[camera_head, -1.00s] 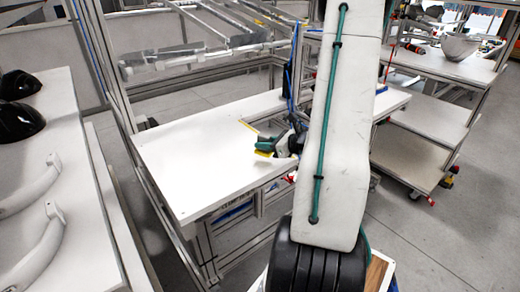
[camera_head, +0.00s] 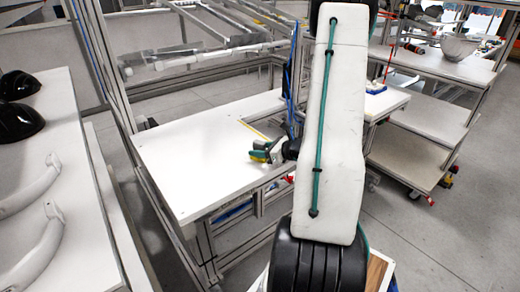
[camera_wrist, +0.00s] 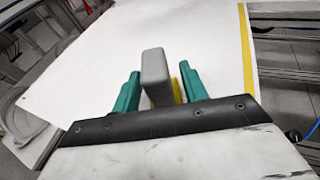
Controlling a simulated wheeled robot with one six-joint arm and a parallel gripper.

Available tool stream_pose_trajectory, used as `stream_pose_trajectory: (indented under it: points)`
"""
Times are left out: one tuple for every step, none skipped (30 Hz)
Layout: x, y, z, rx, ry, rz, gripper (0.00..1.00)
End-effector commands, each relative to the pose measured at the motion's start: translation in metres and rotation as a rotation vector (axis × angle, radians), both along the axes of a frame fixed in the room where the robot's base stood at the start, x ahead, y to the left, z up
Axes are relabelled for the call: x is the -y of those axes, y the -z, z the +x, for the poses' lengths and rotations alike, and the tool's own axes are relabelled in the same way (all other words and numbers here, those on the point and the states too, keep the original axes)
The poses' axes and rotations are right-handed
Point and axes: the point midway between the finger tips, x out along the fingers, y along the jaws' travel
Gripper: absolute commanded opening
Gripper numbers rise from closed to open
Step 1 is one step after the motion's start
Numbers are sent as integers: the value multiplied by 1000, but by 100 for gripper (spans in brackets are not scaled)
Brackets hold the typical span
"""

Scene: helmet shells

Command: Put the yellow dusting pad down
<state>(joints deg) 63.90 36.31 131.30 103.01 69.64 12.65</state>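My gripper (camera_head: 264,152) is over the front right part of the white table, its teal fingers pointing left. In the wrist view the gripper (camera_wrist: 158,90) has its fingers on both sides of a grey block-like handle. A strip of yellow, the yellow dusting pad (camera_wrist: 179,91), shows beside this handle, near the right finger. The gripper appears shut on the pad by its grey part. Most of the pad is hidden. I cannot tell whether it touches the white table (camera_head: 195,165).
A yellow strip (camera_wrist: 246,50) runs along a table edge. Metal posts and a rail (camera_head: 205,57) stand behind the table. A left bench (camera_head: 75,180) holds black shells (camera_head: 20,120) and white curved parts. The table's left half is clear.

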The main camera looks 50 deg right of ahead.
Motion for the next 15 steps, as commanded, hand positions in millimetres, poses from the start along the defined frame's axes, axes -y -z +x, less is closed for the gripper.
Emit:
stream_pose_trajectory:
  points:
    - [0, 0, 0, 0, 0, 0, 43]
    - [0, 0, 0, 0, 0, 0, 43]
    - [0, 0, 0, 0, 0, 0, 43]
    - [0, 0, 0, 0, 0, 0, 43]
    - [0, 0, 0, 0, 0, 0, 43]
    - [0, 0, 0, 0, 0, 0, 43]
    - [0, 0, 0, 0, 0, 0, 43]
    - [0, -1, 0, 0, 0, 0, 43]
    - [0, -2, 0, 0, 0, -1, 43]
    - [0, -4, 0, 0, 0, -1, 43]
    - [1, -4, -4, 0, 1, 0, 43]
    - [2, -6, -8, 0, 3, -1, 43]
    - [3, -7, -13, 0, 5, -1, 43]
    - [4, -9, -18, 0, 4, -1, 43]
    - [5, -11, -25, 0, 5, -1, 43]
